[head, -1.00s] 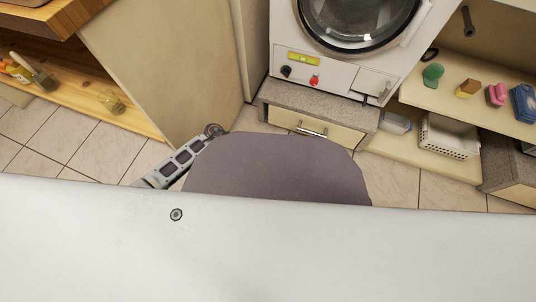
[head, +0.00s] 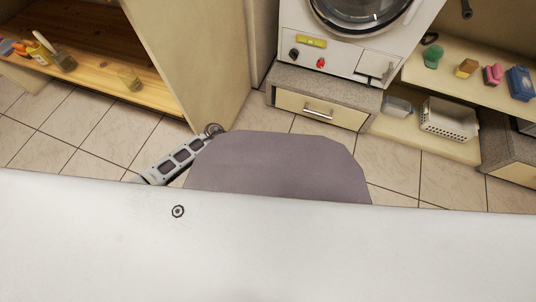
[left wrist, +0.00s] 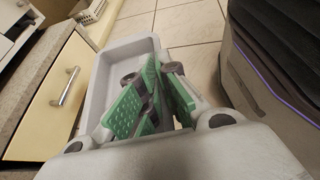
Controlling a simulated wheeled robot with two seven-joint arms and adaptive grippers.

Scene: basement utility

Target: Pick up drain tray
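The drain tray (left wrist: 97,76) is a light grey, shallow rectangular tray with raised walls. It shows in the left wrist view, beyond and under my gripper. My left gripper (left wrist: 163,72) has green pads. Its fingers are close together on both sides of the tray's right wall and look shut on it, though the contact itself is partly hidden by the fingers. In the head view the tray and both grippers are hidden behind my own body; only a link of my arm shows at the left.
A drawer cabinet (head: 322,108) stands under the white machine (head: 345,50). A shelf at the right holds a white basket (head: 449,119), a grey container (head: 398,107) and several sponge-like items. A wooden shelf unit (head: 100,75) stands at the left. Tiled floor is open between them.

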